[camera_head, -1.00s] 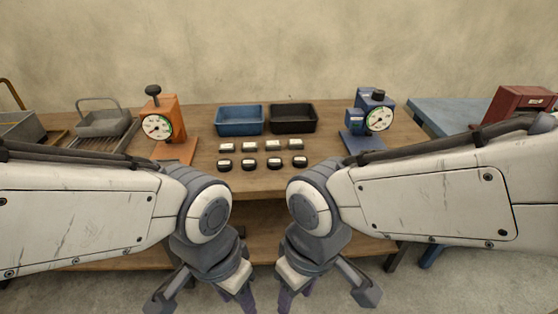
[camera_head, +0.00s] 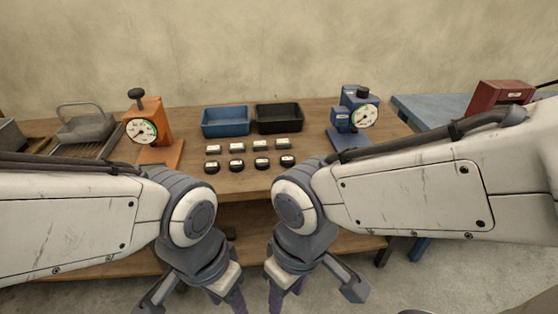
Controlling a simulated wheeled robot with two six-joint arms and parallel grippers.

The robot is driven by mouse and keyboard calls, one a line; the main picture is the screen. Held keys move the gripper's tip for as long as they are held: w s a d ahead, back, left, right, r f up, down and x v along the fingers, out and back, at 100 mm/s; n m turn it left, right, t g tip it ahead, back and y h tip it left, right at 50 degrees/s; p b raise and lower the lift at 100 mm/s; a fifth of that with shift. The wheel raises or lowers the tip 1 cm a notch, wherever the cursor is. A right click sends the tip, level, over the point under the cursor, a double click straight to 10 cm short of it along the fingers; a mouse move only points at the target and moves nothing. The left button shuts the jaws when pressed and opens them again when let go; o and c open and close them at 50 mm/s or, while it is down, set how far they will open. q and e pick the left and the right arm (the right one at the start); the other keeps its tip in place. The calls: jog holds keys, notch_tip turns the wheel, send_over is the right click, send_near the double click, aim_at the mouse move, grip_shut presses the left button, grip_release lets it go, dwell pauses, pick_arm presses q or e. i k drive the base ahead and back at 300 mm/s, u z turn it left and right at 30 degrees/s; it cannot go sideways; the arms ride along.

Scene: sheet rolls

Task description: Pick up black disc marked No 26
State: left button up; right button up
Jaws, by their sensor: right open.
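Several black discs with white labels stand in a front row on the wooden table, at far left (camera_head: 211,167), inner left (camera_head: 236,165), inner right (camera_head: 261,163) and far right (camera_head: 287,161). The label numbers are too small to read, so I cannot tell which is No 26. My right gripper (camera_head: 281,296) is open and empty, pointing down in front of the table at the bottom edge. My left gripper (camera_head: 230,298) hangs beside it, away from the discs. Its fingertips are partly cut off, so its opening is unclear.
Several small labelled blocks (camera_head: 236,148) form a row behind the discs. Behind them stand a blue bin (camera_head: 226,122) and a black bin (camera_head: 278,118). An orange gauge stand (camera_head: 148,128) is at left, a blue one (camera_head: 350,120) at right. A lower shelf (camera_head: 255,222) lies under the tabletop.

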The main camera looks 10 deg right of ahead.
aim_at(262, 163)
jog(key=z, duration=0.8)
jog(key=k, duration=1.1)
jog(key=z, duration=0.95)
jog(key=i, duration=1.5)
jog(key=u, duration=1.15)
jog(key=i, duration=0.9)
jog(key=u, duration=1.3)
jog(key=i, duration=0.45)
jog(key=u, duration=0.45)
